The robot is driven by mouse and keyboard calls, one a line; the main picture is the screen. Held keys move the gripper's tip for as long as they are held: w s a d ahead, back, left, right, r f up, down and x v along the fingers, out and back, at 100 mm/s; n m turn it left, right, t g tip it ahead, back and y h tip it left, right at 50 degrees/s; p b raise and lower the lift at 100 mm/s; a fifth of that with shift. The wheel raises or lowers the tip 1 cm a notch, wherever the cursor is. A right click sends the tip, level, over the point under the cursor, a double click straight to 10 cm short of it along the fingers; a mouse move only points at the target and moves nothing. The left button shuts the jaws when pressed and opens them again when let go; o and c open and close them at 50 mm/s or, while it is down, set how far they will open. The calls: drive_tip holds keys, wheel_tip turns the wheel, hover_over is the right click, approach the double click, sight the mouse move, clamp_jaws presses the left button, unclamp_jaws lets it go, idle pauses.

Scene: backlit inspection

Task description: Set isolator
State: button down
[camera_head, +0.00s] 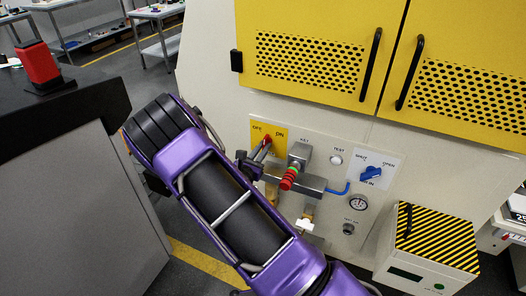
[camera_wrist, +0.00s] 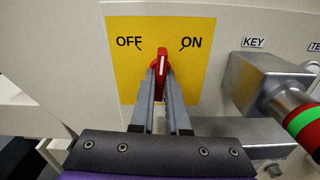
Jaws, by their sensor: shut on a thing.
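The isolator is a red rotary handle (camera_wrist: 163,60) with a white line, on a yellow plate (camera_wrist: 121,66) marked OFF at left and ON at right. In the wrist view the handle stands nearly upright, between the two marks. My gripper (camera_wrist: 161,82) is shut on it, with a finger on each side of its lower part. In the head view the yellow plate (camera_head: 257,131) is at the panel's upper left, and my gripper (camera_head: 264,147) reaches it from below. The handle's base is hidden behind the fingers.
Right of the plate is a grey KEY block with a red-and-green banded part (camera_head: 289,178). The panel also has a white TEST button (camera_head: 337,159), a blue valve handle (camera_head: 371,174) and a gauge (camera_head: 358,203). A striped-lid box (camera_head: 438,238) stands lower right. A dark counter (camera_head: 75,100) is left.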

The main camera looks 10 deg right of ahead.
drive_tip(key=m+b, duration=0.2)
drive_tip(key=m, duration=0.2)
drive_tip(key=shift+f+b, duration=0.15)
drive_tip(key=shift+b, duration=0.25)
drive_tip(key=shift+m+b, duration=1.3)
drive_tip(key=shift+m, duration=0.6)
drive_tip(key=c, duration=0.9)
unclamp_jaws()
drive_tip(key=shift+r, duration=0.2)
drive_tip(key=shift+a, duration=0.1)
drive_tip(key=v, duration=1.7)
drive_tip(key=shift+s+p, duration=0.15)
drive_tip(key=shift+p, duration=0.15)
drive_tip(key=shift+a, duration=0.1)
